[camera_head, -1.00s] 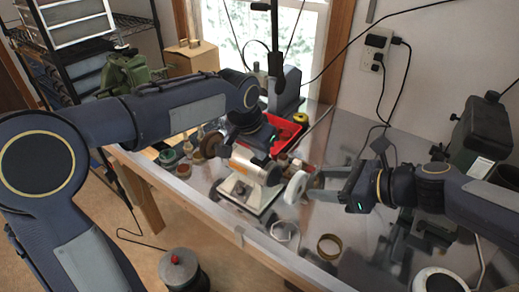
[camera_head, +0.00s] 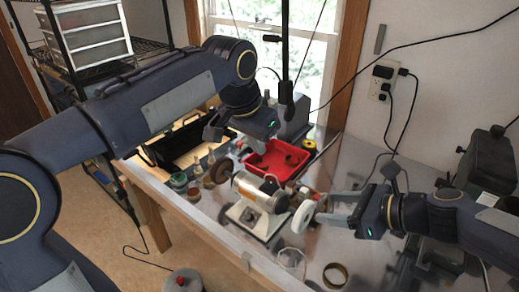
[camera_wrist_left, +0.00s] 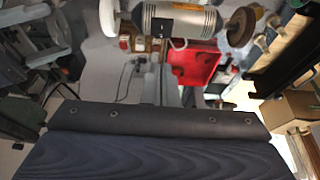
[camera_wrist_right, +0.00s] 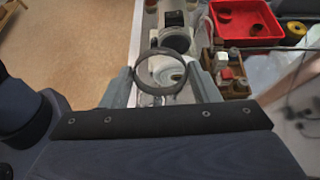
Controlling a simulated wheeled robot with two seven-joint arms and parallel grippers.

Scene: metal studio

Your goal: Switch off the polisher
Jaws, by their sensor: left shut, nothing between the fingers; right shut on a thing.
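The polisher (camera_head: 262,195) stands on the bench, with a silver motor body, a white wheel (camera_head: 303,217) on its right and a brown wheel (camera_head: 221,170) on its left. My left gripper (camera_head: 236,143) is shut and empty, above and behind the motor; the polisher also shows at the top of the left wrist view (camera_wrist_left: 172,20). A small dark part (camera_wrist_left: 178,43) sits on the motor's side there. My right gripper (camera_head: 325,212) is shut on a grey ring (camera_wrist_right: 160,70), close beside the white wheel. Whether ring and wheel touch is unclear.
A red tray (camera_head: 277,163) lies behind the polisher. Small jars (camera_head: 179,181) stand to its left. A dark machine (camera_head: 487,160) stands at right. Bare bench (camera_head: 350,165) shows at the back right.

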